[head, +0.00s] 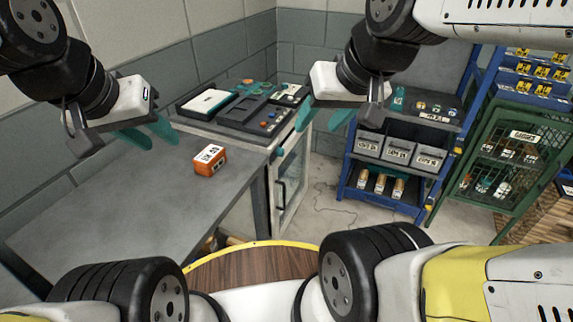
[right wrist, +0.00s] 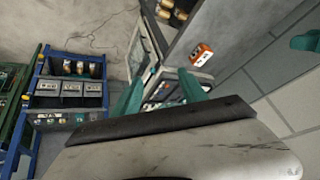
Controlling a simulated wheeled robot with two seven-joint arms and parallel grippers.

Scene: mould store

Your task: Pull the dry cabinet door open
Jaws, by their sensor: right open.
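The dry cabinet (head: 278,146) stands at the end of the grey bench, with instruments on its top. Its pale-framed glass door (head: 297,165) faces right and looks shut. A dark upright handle (head: 281,196) is on the door. The door also shows in the right wrist view (right wrist: 139,52), beyond my fingers. My right gripper (head: 322,118) is open and empty, above and slightly right of the door, apart from the handle. It shows in the right wrist view (right wrist: 161,88) too. My left gripper (head: 150,137) is open and empty above the bench.
An orange labelled box (head: 210,160) sits on the grey bench (head: 130,197). A blue shelf cart (head: 395,155) with grey bins stands to the right, beside a green mesh cabinet (head: 505,160). Open floor (head: 325,185) lies between the dry cabinet and cart.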

